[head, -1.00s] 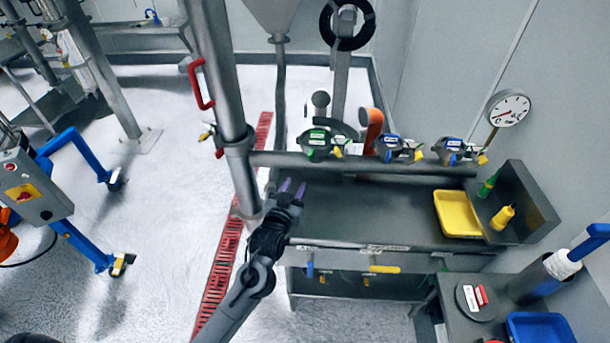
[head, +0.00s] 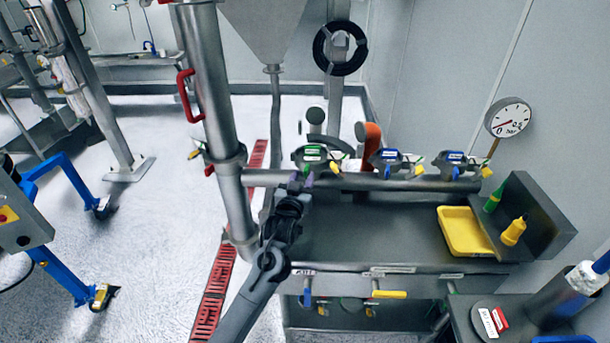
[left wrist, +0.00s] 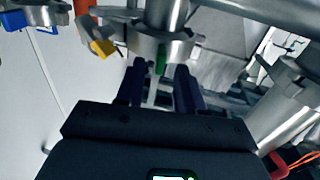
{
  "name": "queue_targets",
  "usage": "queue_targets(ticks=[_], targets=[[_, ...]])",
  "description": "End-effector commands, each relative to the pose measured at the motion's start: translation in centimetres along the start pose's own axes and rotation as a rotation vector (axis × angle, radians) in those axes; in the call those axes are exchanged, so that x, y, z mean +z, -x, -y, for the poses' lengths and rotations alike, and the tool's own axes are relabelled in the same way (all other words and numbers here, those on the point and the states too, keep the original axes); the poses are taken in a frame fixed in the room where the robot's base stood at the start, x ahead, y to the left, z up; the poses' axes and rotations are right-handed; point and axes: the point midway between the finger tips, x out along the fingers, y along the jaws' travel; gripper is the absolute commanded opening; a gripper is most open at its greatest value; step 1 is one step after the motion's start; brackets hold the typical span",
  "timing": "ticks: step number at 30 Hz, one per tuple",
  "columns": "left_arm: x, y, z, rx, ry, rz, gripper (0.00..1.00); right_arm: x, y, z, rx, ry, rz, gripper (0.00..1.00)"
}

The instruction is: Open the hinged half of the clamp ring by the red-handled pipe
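The steel pipe (head: 212,85) with a red handle (head: 184,97) stands upright left of centre in the head view. The nearest clamp on the horizontal pipe is a grey ring with a green label (head: 313,156); it looks closed, but its hinge cannot be made out. My left gripper (head: 300,182) is at the horizontal pipe just below this clamp. In the left wrist view my left gripper (left wrist: 162,82) has its fingers apart, with the clamp's green tab (left wrist: 161,60) beyond and between them. Contact cannot be told. My right gripper is not in view.
Two blue-labelled clamps (head: 391,160) (head: 455,162) sit farther right on the horizontal pipe (head: 350,182). An orange part (head: 371,140) rises behind. A yellow tray (head: 464,232) lies on the grey bench (head: 370,235). A pressure gauge (head: 508,117) stands at right.

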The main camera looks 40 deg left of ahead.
Motion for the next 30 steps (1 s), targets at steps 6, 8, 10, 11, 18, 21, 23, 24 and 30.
queue_targets(ticks=[6, 8, 10, 11, 18, 21, 23, 24, 30], targets=[[0.0, -2.3, 0.0, -0.001, -0.001, -0.001, 0.37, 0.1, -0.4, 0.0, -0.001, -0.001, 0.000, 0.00], [0.0, -2.6, 0.0, -0.001, -0.001, -0.001, 0.37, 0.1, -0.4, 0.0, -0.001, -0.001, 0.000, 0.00], [0.0, -2.8, 0.0, -0.001, -0.001, 0.000, 0.37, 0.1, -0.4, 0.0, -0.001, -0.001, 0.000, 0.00], [0.0, -2.9, 0.0, 0.000, -0.001, 0.000, 0.37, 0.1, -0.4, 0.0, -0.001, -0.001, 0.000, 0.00], [0.0, -2.9, 0.0, 0.000, 0.000, 0.000, 0.37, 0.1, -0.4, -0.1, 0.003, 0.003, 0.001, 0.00], [0.0, -2.9, 0.0, 0.000, 0.000, 0.000, 0.27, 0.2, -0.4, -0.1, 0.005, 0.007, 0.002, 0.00], [0.0, -2.9, 0.0, 0.000, 0.000, 0.000, 0.17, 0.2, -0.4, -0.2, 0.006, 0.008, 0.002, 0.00], [0.0, -2.9, 0.0, 0.000, 0.000, 0.000, 0.11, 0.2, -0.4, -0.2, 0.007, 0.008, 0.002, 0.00], [0.0, -2.9, 0.0, 0.000, 0.000, 0.000, 0.00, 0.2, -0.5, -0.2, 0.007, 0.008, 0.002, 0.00]])
